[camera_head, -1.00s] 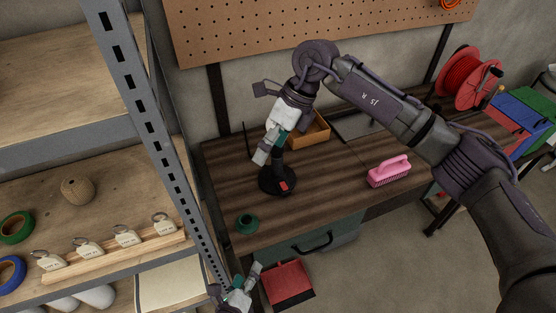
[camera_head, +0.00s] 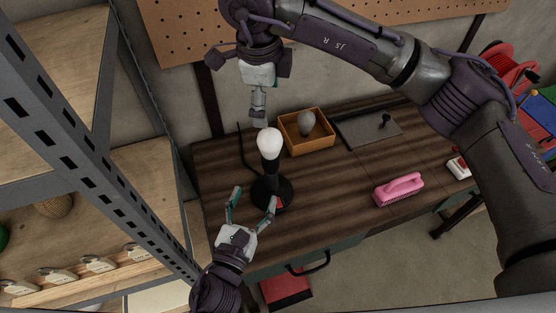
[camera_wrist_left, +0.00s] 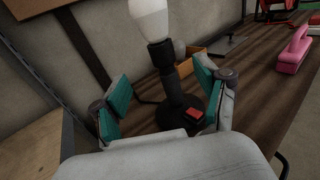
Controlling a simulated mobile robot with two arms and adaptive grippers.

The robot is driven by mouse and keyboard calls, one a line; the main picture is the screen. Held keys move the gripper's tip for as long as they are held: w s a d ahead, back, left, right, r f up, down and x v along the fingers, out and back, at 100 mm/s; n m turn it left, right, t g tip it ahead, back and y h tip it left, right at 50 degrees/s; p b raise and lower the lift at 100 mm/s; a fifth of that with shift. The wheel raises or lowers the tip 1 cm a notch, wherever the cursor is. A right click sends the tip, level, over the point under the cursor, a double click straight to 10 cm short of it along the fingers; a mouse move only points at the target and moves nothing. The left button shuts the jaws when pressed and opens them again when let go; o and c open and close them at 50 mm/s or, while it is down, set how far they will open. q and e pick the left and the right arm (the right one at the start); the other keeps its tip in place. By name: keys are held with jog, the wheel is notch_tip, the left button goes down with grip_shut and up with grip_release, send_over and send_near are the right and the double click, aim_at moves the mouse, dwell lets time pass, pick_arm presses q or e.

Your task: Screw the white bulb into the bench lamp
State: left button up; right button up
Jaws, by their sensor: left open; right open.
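The white bulb (camera_head: 268,141) sits upright on top of the black bench lamp (camera_head: 271,169), in its socket; how tightly it is seated I cannot tell. The bulb also shows at the top of the left wrist view (camera_wrist_left: 150,18). My left gripper (camera_head: 254,199) is open, its fingers spread in front of the lamp's base, not closed on it. In the left wrist view the lamp's stem stands between the two fingers (camera_wrist_left: 160,97), beyond them. My right gripper (camera_head: 258,105) is just above and behind the bulb, pointing down, and holds nothing; the bulb is apart from it.
A grey bulb (camera_head: 306,123) lies in a wooden tray (camera_head: 318,143) behind the lamp. A pink brush (camera_head: 400,189) lies to the right on the bench (camera_head: 335,190). A metal shelf post (camera_head: 95,172) stands close on the left. The bench's middle is clear.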

aim_at(268, 163)
pick_arm(q)
jog(key=x, duration=1.1)
jog(key=shift+w+d+r, duration=0.15)
jog(key=shift+w+r, duration=0.1)
jog(key=shift+w, duration=0.15)
jog(key=shift+w+d, duration=0.1)
jog(key=shift+w, duration=0.25)
pick_arm(e)
jog(key=shift+s+a+r, duration=0.15)
jog(key=shift+s, duration=0.25)
jog(key=shift+s+a+r, duration=0.15)
jog(key=shift+s, duration=0.2)
pick_arm(q)
grip_shut()
